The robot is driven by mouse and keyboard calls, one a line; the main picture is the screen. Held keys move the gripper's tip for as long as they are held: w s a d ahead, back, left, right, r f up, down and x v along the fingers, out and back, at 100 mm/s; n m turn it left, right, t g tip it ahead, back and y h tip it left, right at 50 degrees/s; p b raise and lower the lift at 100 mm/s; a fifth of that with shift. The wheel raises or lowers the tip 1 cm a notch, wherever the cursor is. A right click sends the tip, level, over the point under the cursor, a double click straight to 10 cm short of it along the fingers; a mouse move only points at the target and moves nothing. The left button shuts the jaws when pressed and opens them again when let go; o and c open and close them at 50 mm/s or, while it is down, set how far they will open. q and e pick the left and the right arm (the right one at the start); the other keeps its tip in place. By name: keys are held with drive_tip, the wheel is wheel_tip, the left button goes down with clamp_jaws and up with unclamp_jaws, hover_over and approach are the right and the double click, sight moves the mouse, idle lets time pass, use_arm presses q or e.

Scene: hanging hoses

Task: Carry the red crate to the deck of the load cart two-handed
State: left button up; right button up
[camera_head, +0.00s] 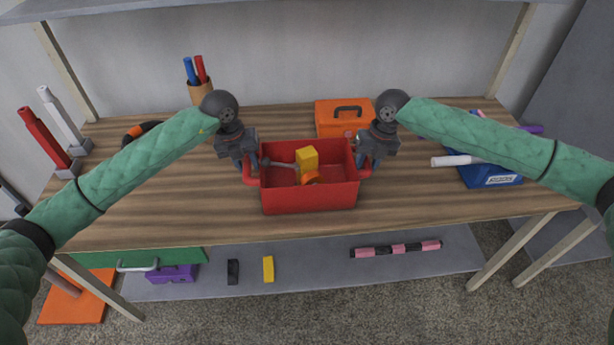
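The red crate (310,198) is an open box at the front middle of the wooden workbench (180,205). I cannot tell whether it rests on the top or is slightly raised. Inside are a yellow block (307,158), an orange ring-like piece (310,178) and a grey tool (278,164). My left gripper (248,166) points down at the crate's left handle, and my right gripper (368,164) at its right handle. Both sets of fingers are at the handles, but their closure is partly hidden. No load cart is clearly recognizable.
An orange toolbox (342,118) stands behind the crate, with a pen cup (200,92) further left. A blue bin (490,176) is at right. A lower shelf (320,272) holds small items. An orange panel (75,302) lies low at left. Bench top beside the crate is clear.

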use_arm(q)
drive_tip(key=shift+f, duration=0.25)
use_arm(e)
drive_tip(key=shift+f, duration=0.25)
use_arm(q)
drive_tip(key=shift+c, duration=0.4)
use_arm(e)
drive_tip(key=shift+c, duration=0.4)
use_arm(q)
clamp_jaws()
use_arm(e)
clamp_jaws()
use_arm(q)
drive_tip(key=shift+r, duration=0.2)
use_arm(e)
drive_tip(key=shift+r, duration=0.2)
